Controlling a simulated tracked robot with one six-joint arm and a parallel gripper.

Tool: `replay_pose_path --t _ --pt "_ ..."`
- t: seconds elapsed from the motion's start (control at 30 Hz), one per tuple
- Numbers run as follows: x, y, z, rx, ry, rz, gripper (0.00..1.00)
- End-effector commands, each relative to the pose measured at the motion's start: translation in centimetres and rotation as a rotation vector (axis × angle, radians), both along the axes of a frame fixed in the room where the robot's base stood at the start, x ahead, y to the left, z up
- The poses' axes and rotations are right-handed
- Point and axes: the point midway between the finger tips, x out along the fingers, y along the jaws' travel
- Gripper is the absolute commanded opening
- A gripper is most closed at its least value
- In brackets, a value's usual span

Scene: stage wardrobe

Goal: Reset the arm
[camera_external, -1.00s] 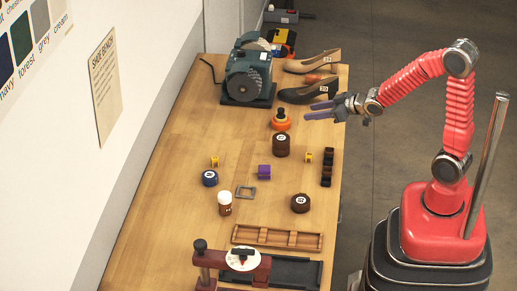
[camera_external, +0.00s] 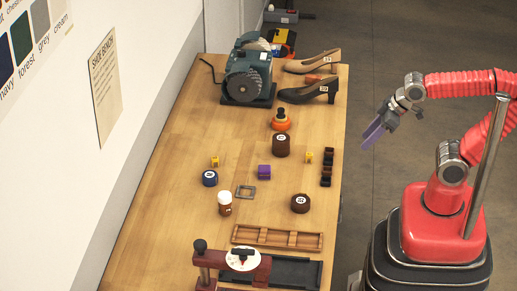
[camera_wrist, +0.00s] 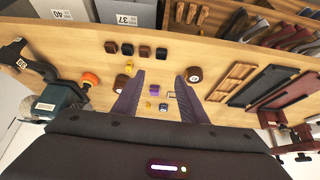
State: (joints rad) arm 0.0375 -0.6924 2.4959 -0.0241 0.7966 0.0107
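My gripper (camera_external: 373,134) is beyond the right edge of the workbench (camera_external: 190,150) in the external view, off the bench and over the floor side. Its two purple fingers point down and to the left. In the wrist view the fingers of my gripper (camera_wrist: 157,95) stand apart with nothing between them but the bench farther off. The gripper is open and empty.
The bench holds a grinder (camera_external: 248,80), two shoes (camera_external: 308,92), an orange-based jar (camera_external: 281,120), brown tins (camera_external: 300,203), a purple block (camera_external: 264,172), a wooden tray (camera_external: 277,237) and a dark red press (camera_external: 232,263). Floor between bench and my base is clear.

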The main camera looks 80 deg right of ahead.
Motion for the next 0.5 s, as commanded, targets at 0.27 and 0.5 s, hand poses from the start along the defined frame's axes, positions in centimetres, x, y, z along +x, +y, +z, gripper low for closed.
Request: replay_pose_path --t 0.27,0.5 --pt "-2.8 1.6 0.2 0.019 0.051 0.042 0.39" --pt "-2.7 1.6 0.2 0.019 0.051 0.041 0.39"
